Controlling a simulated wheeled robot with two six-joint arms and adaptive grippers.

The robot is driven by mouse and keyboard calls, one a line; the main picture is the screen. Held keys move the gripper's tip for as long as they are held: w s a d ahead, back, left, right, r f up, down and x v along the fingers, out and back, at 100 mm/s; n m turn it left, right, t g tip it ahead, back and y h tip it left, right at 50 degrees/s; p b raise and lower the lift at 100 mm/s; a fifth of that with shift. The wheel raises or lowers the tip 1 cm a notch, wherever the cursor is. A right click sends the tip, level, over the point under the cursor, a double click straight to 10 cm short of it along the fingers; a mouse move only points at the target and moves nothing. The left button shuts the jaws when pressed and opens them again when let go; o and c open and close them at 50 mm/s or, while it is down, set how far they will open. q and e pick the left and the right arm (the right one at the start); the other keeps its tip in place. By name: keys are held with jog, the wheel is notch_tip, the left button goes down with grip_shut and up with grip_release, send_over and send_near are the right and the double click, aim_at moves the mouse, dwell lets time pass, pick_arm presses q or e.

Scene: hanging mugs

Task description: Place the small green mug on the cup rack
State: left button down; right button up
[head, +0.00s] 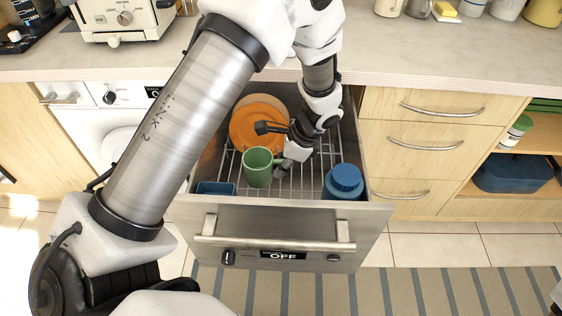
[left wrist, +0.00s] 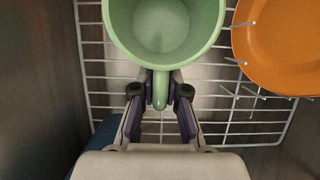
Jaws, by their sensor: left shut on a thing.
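The small green mug (head: 257,167) is upright in the open dishwasher drawer, over the wire rack (head: 305,180). I cannot tell whether its base touches the wires. My left gripper (head: 284,167) reaches down into the drawer from the right of the mug and is shut on its handle. In the left wrist view the mug (left wrist: 165,30) opens toward the camera and looks empty. Its handle (left wrist: 160,90) is between the two fingers of my left gripper (left wrist: 160,105). My right gripper is not in view. No separate cup rack is recognisable in these views.
Orange plates (head: 258,122) stand behind the mug; one shows in the wrist view (left wrist: 275,45). A blue lidded container (head: 343,182) is at the drawer's right, a blue box (head: 215,188) at its front left. Drawer walls enclose the gripper. The counter (head: 440,52) lies behind.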

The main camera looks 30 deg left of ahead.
pick_arm(q)
jog(key=shift+f+b, duration=0.95)
jog(key=shift+f, duration=1.85)
jog(key=shift+f, duration=0.2)
jog(key=c, duration=0.8)
grip_release()
jog(key=v, duration=1.2)
jog(key=shift+a, duration=0.1)
